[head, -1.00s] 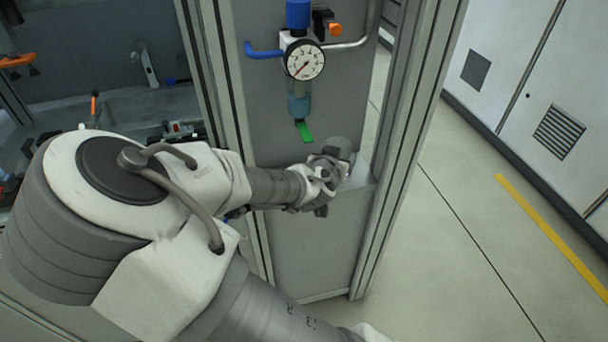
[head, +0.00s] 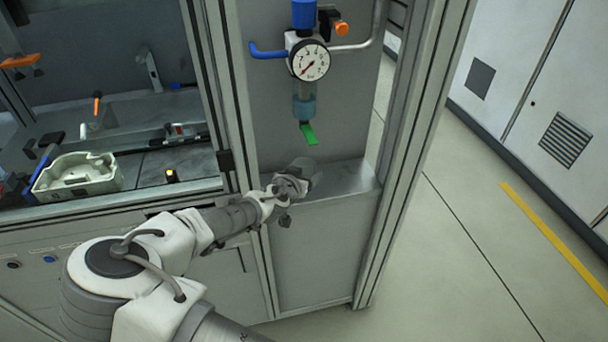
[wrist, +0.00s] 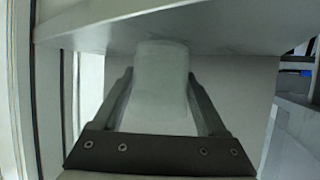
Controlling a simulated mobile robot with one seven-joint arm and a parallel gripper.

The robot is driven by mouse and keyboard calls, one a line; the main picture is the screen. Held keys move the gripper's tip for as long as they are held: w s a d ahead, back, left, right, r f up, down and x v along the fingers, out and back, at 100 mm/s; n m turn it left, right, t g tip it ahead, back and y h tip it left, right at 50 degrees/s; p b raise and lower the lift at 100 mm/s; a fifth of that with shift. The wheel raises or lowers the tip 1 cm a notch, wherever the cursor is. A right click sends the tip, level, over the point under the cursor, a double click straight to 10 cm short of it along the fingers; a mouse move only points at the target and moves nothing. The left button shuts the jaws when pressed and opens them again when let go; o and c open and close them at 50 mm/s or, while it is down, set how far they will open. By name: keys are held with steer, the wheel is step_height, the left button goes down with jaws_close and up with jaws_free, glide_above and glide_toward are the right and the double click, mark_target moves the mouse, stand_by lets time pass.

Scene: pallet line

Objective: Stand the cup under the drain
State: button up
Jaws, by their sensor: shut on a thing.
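The cup (wrist: 162,85) is pale and translucent, and sits between both fingers of my gripper (wrist: 160,105) in the wrist view. In the head view my gripper (head: 287,186) is shut on the cup (head: 305,169), at the left end of a small metal shelf (head: 345,178). The drain, with a green lever (head: 308,133), hangs from the clear bowl (head: 304,103) under the pressure gauge. The cup is below the drain, close to directly under it in the picture. I cannot tell whether its base touches the shelf. My gripper partly hides it.
Frame posts stand on both sides, the right one (head: 408,150) beside the shelf. The shelf's right part is bare. A machine bay with a pale casting (head: 77,177) lies left. Open floor lies right.

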steer(key=shift+f, duration=0.1)
steer(key=shift+f, duration=0.15)
steer(key=o, duration=1.1)
steer(key=shift+c, duration=0.2)
